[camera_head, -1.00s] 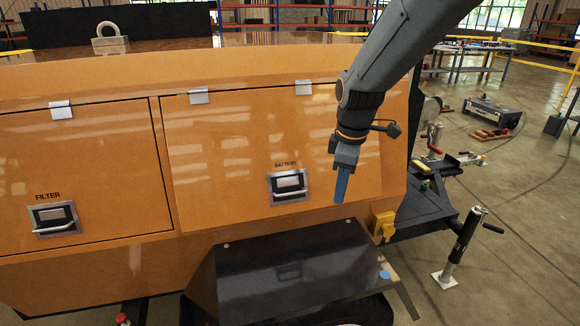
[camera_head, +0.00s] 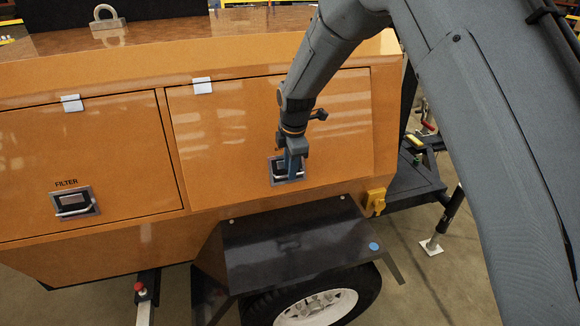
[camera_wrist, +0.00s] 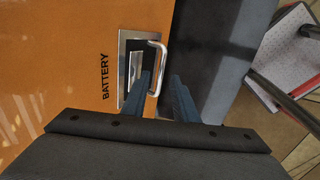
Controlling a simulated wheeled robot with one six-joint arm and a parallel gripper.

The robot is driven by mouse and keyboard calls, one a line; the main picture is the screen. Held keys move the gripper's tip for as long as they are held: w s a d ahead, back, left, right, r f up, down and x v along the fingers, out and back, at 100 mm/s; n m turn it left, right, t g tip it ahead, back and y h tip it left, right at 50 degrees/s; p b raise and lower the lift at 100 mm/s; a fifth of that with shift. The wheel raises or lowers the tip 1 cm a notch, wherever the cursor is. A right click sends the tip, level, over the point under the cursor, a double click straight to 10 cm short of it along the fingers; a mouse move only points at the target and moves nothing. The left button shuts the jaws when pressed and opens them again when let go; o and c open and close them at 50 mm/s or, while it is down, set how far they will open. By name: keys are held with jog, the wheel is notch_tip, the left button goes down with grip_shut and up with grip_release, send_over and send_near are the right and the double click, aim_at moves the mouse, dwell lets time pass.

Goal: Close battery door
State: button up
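The orange battery door (camera_head: 230,130) is the right-hand panel on the machine's side; it looks down in its frame, but I cannot tell whether it is fully flush. Its latch (camera_head: 280,172) has a dark recess and a silver pull handle, partly hidden behind my gripper (camera_head: 294,166). In the wrist view, the BATTERY label (camera_wrist: 104,77) and the bright handle (camera_wrist: 161,56) show clearly. My gripper's two blue fingers (camera_wrist: 162,88) are apart, with the handle's near end appearing between them. Contact is not clear.
The filter door (camera_head: 90,165) with its own latch (camera_head: 73,202) is at left. A black fender (camera_head: 290,245) juts out below the battery door above a wheel (camera_head: 315,308). A yellow bracket (camera_head: 375,200) sits at the lower right corner.

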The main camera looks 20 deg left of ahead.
jog(key=shift+w+f, duration=0.1)
jog(key=shift+f, duration=0.35)
grip_shut()
jog(key=shift+a, duration=0.1)
dwell(1.1)
